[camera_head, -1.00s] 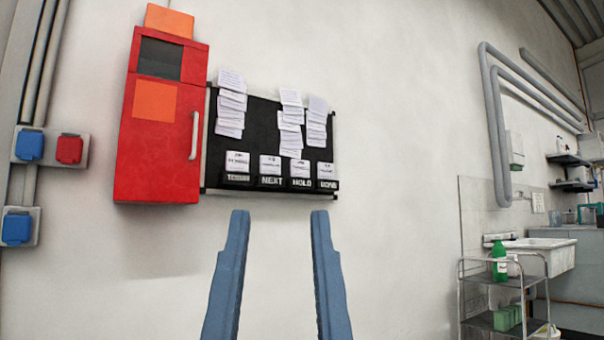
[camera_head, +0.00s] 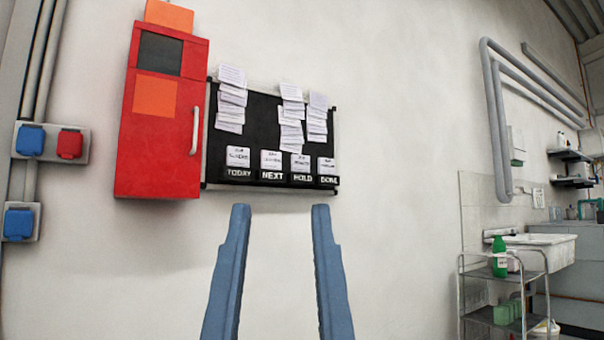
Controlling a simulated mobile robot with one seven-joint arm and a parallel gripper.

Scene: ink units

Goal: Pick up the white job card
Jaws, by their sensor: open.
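Several white job cards hang on a black wall board (camera_head: 262,118). One card (camera_head: 238,157) sits in the TODAY pocket, one (camera_head: 271,160) in NEXT, one (camera_head: 300,163) in HOLD and one (camera_head: 326,166) in DONE. Above them are overlapping stacks of white cards at the left (camera_head: 231,100), the middle (camera_head: 292,118) and the right (camera_head: 317,118). I cannot tell which single card the task means. My gripper (camera_head: 281,208) is open and empty, its two blue fingers pointing at the wall just below the board in the picture. It appears to touch nothing.
A red cabinet (camera_head: 160,115) with a pale handle is on the wall left of the board. Blue and red sockets (camera_head: 50,143) are at far left. A metal trolley (camera_head: 505,290) with a green bottle (camera_head: 499,257) and a sink (camera_head: 540,250) stand at right. The wall below the board is bare.

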